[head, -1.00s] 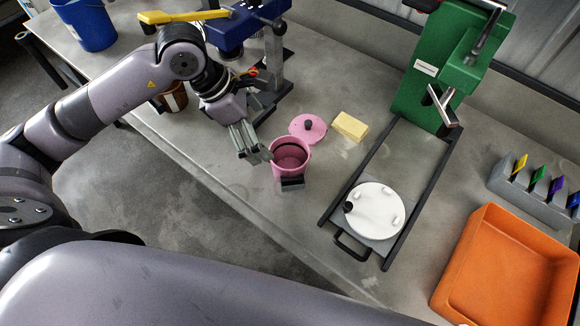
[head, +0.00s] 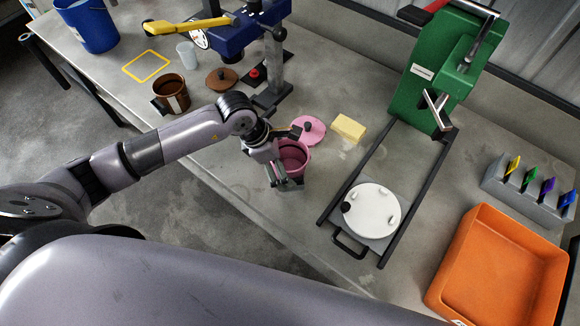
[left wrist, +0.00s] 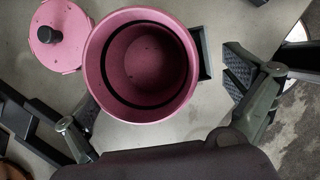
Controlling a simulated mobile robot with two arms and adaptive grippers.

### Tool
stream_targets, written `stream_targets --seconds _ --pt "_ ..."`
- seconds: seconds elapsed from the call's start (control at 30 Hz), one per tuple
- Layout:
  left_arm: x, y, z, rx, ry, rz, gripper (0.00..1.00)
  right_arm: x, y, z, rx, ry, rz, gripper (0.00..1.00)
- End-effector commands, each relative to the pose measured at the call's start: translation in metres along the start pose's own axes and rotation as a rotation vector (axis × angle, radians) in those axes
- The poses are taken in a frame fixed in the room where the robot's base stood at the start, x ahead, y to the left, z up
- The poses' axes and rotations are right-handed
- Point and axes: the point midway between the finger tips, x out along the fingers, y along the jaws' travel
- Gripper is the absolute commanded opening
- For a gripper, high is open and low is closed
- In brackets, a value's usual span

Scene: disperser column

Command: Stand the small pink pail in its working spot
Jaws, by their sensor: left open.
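The small pink pail (head: 296,152) stands upright and open-topped on the grey bench near its front edge. In the left wrist view the pail (left wrist: 145,65) shows from above, empty inside with a dark ring. Its pink lid (head: 308,130) with a dark knob lies beside it. My left gripper (head: 288,166) is at the pail, open, with its fingers to either side of it. In the left wrist view the gripper (left wrist: 160,98) shows a gap between the pail and the right finger; left-finger contact is unclear. My right gripper is not in view.
A blue machine with a column (head: 240,35) stands at the back left, near a brown pail (head: 170,92). A yellow block (head: 348,127) is right of the lid. A green machine (head: 425,90) has rails bearing a white disc (head: 378,208). An orange tray (head: 480,290) is at right.

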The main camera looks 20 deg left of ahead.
Motion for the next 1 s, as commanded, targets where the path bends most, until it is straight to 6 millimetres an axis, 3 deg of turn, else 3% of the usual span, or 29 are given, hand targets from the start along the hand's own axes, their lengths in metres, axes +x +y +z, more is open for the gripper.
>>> stream_targets --seconds 0.2,0.47,1.0 --pt "0.027 0.0 0.001 -0.001 -0.001 0.0 1.0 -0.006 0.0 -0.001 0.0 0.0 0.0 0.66" --pt "0.03 0.0 0.0 0.001 -0.001 0.001 1.0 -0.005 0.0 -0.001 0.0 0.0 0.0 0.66" --pt "0.029 0.001 0.001 0.0 -0.001 0.001 0.65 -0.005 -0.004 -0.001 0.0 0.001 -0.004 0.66"
